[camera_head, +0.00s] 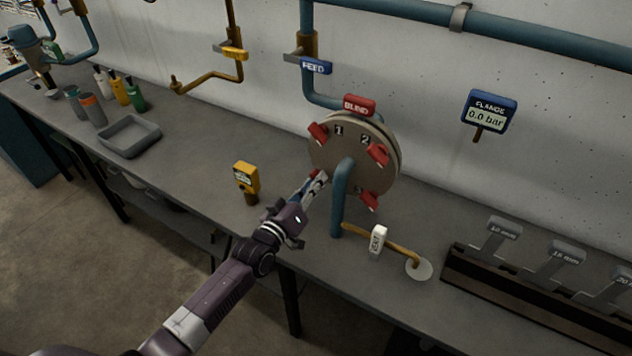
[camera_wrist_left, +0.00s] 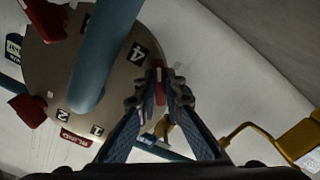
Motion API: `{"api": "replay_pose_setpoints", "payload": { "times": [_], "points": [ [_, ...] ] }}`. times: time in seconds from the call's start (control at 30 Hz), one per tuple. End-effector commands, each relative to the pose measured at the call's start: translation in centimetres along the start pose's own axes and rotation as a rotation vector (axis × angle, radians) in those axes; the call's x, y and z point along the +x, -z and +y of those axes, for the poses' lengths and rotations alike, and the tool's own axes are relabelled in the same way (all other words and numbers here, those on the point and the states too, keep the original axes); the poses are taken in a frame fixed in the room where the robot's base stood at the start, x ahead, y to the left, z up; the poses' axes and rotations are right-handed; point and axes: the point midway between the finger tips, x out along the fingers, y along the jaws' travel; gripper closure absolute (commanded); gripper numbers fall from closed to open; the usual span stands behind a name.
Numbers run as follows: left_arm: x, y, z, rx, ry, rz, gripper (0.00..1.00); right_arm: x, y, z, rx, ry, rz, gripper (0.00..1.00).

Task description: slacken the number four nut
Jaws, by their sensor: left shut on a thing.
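The round flange (camera_head: 352,146) stands above the bench with a blue pipe (camera_head: 340,198) coming out of its front. Red nuts sit around its rim: one by label 1 (camera_head: 318,132), one by label 2 (camera_head: 378,154) and one at lower right (camera_head: 369,201). In the left wrist view the label 4 (camera_wrist_left: 137,54) lies just beside the red number four nut (camera_wrist_left: 159,74). My left gripper (camera_head: 320,178) is at the flange's lower left, its fingers closed on this nut, partly hiding it. My right gripper is in neither view.
A blue sign (camera_head: 489,110) reads FLANGE 0.0 bar. A white-tagged vent handle (camera_head: 377,241) is right of the pipe. A yellow device (camera_head: 246,178) stands left of my gripper. A dark rack (camera_head: 520,290) with labelled tools is at right; a grey tray (camera_head: 129,136) is at left.

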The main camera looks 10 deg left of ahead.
Motion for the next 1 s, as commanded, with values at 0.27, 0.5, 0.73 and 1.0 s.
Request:
{"api": "replay_pose_setpoints", "payload": {
  "times": [0.27,0.5,0.73,1.0],
  "points": [
    [-0.02,-0.08,-0.09,-0.121,0.001,-0.001,1.0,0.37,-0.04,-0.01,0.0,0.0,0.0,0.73],
    [-0.02,-0.03,-0.06,-0.158,0.001,0.0,1.0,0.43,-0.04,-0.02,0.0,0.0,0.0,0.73],
    [-0.01,0.0,-0.05,-0.161,0.001,0.0,1.0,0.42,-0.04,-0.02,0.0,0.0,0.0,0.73],
    [0.0,0.01,-0.04,-0.159,0.001,0.0,0.78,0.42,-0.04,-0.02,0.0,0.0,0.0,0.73]
  ]
}}
